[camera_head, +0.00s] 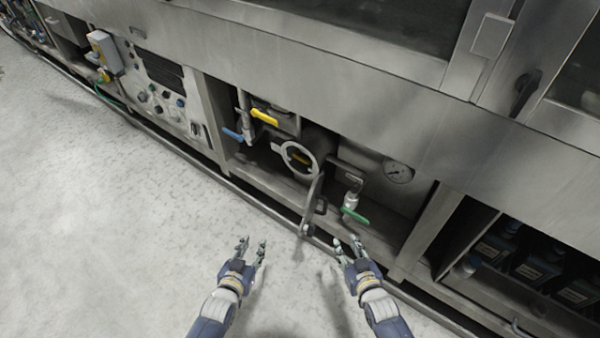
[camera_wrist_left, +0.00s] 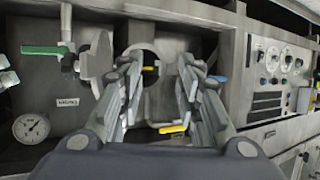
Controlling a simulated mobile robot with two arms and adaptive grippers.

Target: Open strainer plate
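A grey round ring (camera_head: 299,158) sits in the open bay of the machine, with a dark opening behind it. A grey plate-like lever (camera_head: 309,208) sticks out below it toward the floor. I cannot tell for certain which part is the strainer plate. The ring also shows in the left wrist view (camera_wrist_left: 148,53), partly behind my fingers. My left gripper (camera_head: 253,245) is open and empty, below and left of the lever in the head view. My right gripper (camera_head: 347,245) is open and empty, below and right of the lever. Both are apart from the machine.
Around the ring are a yellow handle (camera_head: 265,117), a blue handle (camera_head: 233,135), a green handle (camera_head: 355,216) and a pressure gauge (camera_head: 397,172). A control panel (camera_head: 165,95) is at left, and dark containers (camera_head: 540,268) are at right. The pale floor (camera_head: 110,230) is clear.

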